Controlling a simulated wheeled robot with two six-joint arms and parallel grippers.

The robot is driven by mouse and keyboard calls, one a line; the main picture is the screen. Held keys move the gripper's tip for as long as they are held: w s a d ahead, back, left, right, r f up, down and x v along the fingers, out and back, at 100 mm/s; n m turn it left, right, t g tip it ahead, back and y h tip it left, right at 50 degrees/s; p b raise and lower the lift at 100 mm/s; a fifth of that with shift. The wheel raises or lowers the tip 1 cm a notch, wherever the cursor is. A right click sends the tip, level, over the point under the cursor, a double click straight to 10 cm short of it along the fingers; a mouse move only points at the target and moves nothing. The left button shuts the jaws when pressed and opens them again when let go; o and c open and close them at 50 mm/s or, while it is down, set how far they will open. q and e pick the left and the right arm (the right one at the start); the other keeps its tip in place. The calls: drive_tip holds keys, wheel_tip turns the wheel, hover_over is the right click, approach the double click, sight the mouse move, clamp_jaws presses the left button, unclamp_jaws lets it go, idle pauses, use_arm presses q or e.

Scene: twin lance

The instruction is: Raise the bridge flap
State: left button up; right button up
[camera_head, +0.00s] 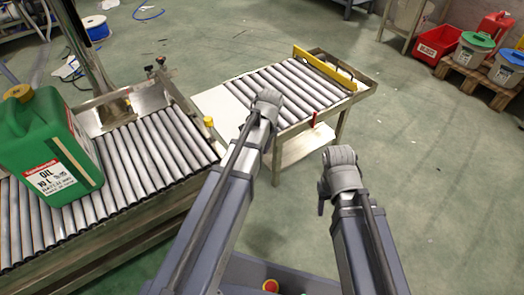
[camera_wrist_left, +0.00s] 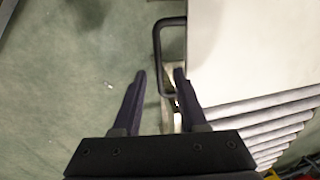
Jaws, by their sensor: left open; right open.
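The bridge flap (camera_head: 222,108) is a pale flat plate at the left end of the right-hand roller table, beside a gap to the left conveyor. It looks level. In the left wrist view the flap (camera_wrist_left: 240,50) has a dark U-shaped handle (camera_wrist_left: 157,60) on its edge. My left gripper (camera_wrist_left: 160,78) is open, and the lower part of the handle appears between its fingers; I cannot tell whether they touch. In the head view its fingers are hidden behind my wrist. My right gripper (camera_head: 321,203) is over the floor right of the table, mostly hidden by its wrist, holding nothing visible.
A green canister (camera_head: 50,150) stands on the left roller conveyor (camera_head: 150,150). The right-hand table has a yellow stop bar (camera_head: 322,66) at its far end. A red bin (camera_head: 437,43) and buckets stand on a pallet at the upper right. The floor on the right is clear.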

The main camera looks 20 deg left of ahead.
use_arm(q)
drive_tip(key=shift+f, duration=0.4)
drive_tip(key=shift+r, duration=0.1)
clamp_jaws()
idle(1.1)
